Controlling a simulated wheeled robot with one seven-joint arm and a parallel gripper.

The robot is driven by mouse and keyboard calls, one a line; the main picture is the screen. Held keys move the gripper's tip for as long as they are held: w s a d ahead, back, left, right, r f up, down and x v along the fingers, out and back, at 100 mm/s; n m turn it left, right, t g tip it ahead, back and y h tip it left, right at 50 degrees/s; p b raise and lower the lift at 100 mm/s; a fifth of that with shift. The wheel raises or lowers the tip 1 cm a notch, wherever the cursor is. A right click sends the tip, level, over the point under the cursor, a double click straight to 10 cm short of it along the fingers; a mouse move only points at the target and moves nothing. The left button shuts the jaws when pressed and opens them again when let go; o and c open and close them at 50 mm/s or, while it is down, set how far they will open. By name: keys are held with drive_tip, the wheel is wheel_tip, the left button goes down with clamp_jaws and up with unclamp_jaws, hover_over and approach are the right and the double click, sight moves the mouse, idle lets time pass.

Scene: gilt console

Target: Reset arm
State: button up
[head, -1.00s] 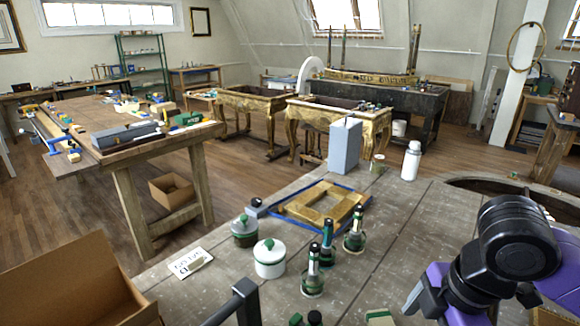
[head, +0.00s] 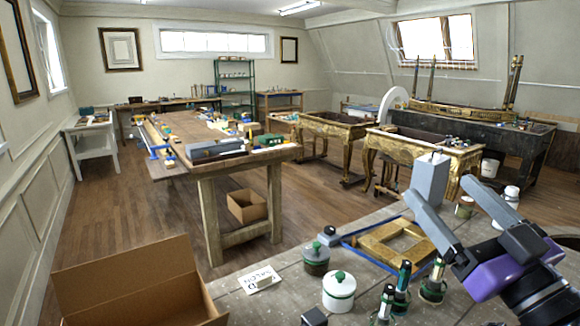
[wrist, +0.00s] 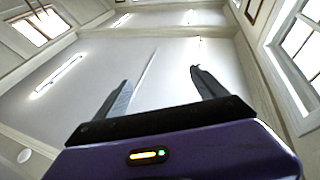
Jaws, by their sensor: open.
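My gripper (head: 428,208) is at the right of the head view, raised above the near workbench (head: 285,302). Its two grey fingers stand apart with nothing between them, and its purple body is below them. In the wrist view my gripper (wrist: 160,85) points up at the ceiling, its fingers spread and empty. In the head view the gripper hides part of the bench's right side and partly overlaps a gilt frame piece (head: 378,247).
An open cardboard box (head: 140,285) is at lower left. Wooden floor (head: 130,215) lies open beyond.

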drive_tip(key=s+d+f+m+h, duration=0.4)
drive_tip(key=s+f+m+h, duration=0.8)
drive_tip(key=f, duration=0.2)
drive_tip(key=s+a+f+n+g+y, duration=0.3)
drive_tip(key=s+f, duration=0.6)
drive_tip(key=s, duration=0.3)
drive_tip(key=s+a+f+n+g+y, duration=0.3)
drive_tip(key=s+f+n, duration=0.1)
drive_tip(key=s+f, duration=0.6)
drive_tip(key=s, duration=0.2)
drive_tip(key=shift+s+a+f+n, duration=0.15)
drive_tip(key=shift+s+a+n, duration=0.15)
drive_tip(key=shift+s, duration=0.1)
drive_tip(key=shift+d, duration=0.1)
